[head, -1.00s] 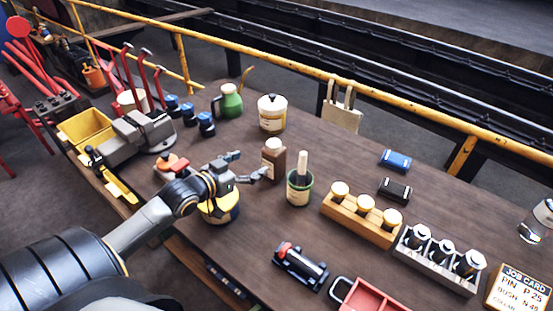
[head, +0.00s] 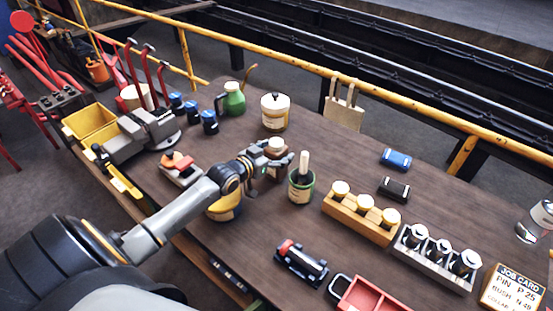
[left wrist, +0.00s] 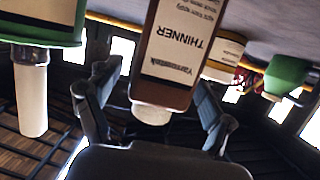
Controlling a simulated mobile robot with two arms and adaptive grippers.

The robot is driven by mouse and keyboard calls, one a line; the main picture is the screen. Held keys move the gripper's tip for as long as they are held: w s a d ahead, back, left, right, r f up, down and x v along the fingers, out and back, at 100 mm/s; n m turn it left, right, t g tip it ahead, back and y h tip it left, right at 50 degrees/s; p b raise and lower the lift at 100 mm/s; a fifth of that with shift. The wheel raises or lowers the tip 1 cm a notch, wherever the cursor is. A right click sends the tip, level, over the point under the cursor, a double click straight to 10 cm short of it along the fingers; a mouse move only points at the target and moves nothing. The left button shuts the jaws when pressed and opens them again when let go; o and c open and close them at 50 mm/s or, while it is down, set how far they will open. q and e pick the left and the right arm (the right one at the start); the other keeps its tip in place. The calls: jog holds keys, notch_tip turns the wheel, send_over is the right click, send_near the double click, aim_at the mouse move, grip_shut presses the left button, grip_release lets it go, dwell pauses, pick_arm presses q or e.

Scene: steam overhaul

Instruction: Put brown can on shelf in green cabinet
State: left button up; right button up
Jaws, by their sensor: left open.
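The brown can (head: 278,145), with a pale cap, stands upright on the wooden workbench, partly hidden by my left gripper (head: 270,161). In the left wrist view the can (left wrist: 177,50) appears upside down with a white label reading "THINNER". My left gripper (left wrist: 155,92) is open, with one finger on each side of the can near its cap end. I cannot tell whether either finger touches it. My right gripper is not in view. The green cabinet does not show in these frames.
A green pot with a pale-handled brush (head: 301,185) stands close to the right of the can. A cream lidded tin (head: 274,111) stands behind it, and a yellow-banded container (head: 226,208) sits under my left arm. A wooden rack (head: 358,222) holds yellow-topped pieces.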

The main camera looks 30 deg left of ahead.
aim_at(274, 143)
pick_arm(q)
jog(key=shift+w, duration=0.1)
jog(key=shift+r, duration=0.1)
grip_shut()
jog(key=shift+r, duration=0.45)
notch_tip(274, 143, up, 2)
jog(key=shift+a+r, duration=0.1)
jog(key=shift+r, duration=0.15)
jog(key=s+a+r+b, duration=0.3)
jog(key=s+a+r, duration=0.3)
jog(key=s+r, duration=0.3)
jog(key=v, duration=0.3)
jog(key=shift+s+f+b, duration=0.2)
jog(key=shift+b, duration=0.15)
